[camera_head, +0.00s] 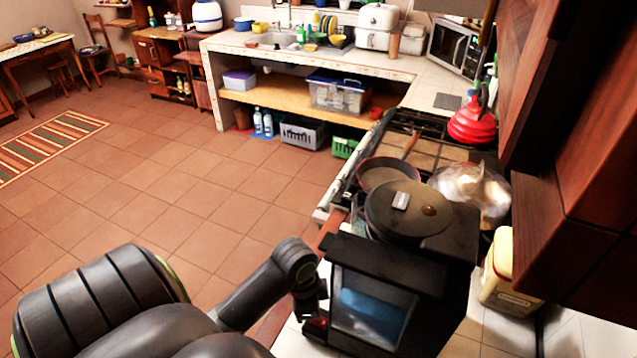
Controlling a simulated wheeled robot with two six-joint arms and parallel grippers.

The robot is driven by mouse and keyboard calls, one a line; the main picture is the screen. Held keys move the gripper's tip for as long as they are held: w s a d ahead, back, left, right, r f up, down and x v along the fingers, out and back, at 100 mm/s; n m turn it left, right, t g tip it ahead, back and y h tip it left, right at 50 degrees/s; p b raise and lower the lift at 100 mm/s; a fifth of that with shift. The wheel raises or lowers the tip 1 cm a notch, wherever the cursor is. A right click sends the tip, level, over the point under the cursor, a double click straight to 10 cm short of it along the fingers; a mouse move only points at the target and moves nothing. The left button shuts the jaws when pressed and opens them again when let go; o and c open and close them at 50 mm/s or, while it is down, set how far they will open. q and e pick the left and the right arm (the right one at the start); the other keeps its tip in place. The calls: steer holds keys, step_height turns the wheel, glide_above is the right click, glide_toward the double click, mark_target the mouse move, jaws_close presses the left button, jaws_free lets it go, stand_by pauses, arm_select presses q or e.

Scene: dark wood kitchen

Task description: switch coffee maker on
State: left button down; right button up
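The coffee maker appears to be the boxy black appliance (428,300) with a bluish, see-through panel, on the counter at the lower middle right. A dark round lid-like part (408,222) shows at its top; I cannot tell whether it belongs to the machine or to a pan behind. My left gripper (318,322) is low beside the appliance's left side, very close to it. I cannot tell if they touch. Its fingers are small, dark and partly hidden, so open or shut is unclear. No power switch can be made out. My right gripper is out of view.
A frying pan (388,174) and a shiny metal pan (470,190) are on the stove behind. A red kettle (473,122) stands farther back. A pale yellow container (500,282) is right of the appliance. Dark wood cabinets (590,150) overhang the right. The tiled floor (190,180) is open at left.

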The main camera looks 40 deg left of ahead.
arm_select(q)
steer(key=shift+f, duration=0.55)
steer(key=shift+r, duration=0.1)
step_height(320, 180, up, 2)
steer(key=p, duration=0.2)
steer(key=shift+r+p, duration=0.25)
steer(key=shift+p, duration=0.05)
step_height(320, 180, up, 3)
steer(key=p, duration=0.2)
steer(key=shift+f+p, duration=0.15)
steer(key=shift+p, duration=0.15)
steer(key=shift+b, duration=0.3)
steer(key=shift+r, duration=0.85)
steer(key=shift+s, duration=0.15)
